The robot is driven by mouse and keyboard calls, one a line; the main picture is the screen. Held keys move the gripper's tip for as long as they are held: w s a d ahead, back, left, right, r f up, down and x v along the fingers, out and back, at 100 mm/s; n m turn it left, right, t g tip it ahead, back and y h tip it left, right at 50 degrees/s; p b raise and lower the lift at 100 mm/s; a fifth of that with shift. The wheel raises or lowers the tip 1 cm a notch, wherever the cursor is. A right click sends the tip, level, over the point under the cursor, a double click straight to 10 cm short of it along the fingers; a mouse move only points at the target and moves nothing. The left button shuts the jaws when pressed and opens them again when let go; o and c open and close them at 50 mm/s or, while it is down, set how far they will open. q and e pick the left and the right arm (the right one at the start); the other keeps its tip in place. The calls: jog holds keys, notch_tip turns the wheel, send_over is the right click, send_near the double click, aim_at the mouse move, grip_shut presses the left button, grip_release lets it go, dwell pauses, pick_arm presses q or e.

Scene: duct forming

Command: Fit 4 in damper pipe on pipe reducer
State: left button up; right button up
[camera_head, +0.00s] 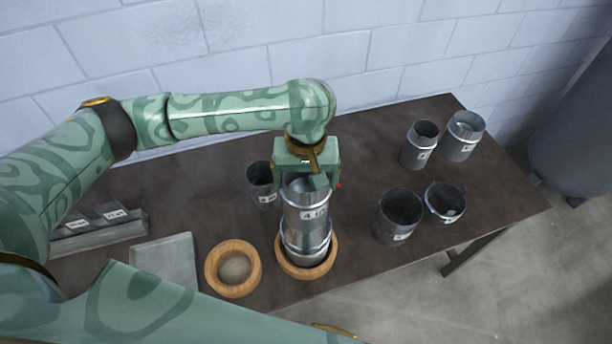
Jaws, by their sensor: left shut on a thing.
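The 4 in damper pipe (305,212), a silver cylinder with a "4 in" label, stands roughly upright near the table's front edge. My left gripper (308,180) is shut on its upper rim from above and behind. Directly below the pipe is the shiny pipe reducer (308,248), sitting in a wooden ring (290,271). The pipe's lower end lines up with the reducer's top and appears to meet it; I cannot tell how far it is seated. My right gripper is not in view.
An empty wooden ring (213,272) lies left of the reducer. A dark pipe (261,185) stands close behind-left of the held pipe. Several labelled pipes, including a wide dark one (390,225), stand on the table's right. A grey plate (165,262) and metal pieces (100,232) lie at left.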

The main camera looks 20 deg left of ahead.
pick_arm(q)
jog(key=shift+f+p, duration=0.3)
jog(key=shift+f, duration=0.2)
dwell(0.4)
jog(key=o, duration=1.2)
jog(key=shift+o, duration=0.2)
notch_tip(320, 180, up, 16)
jog(key=p, duration=0.2)
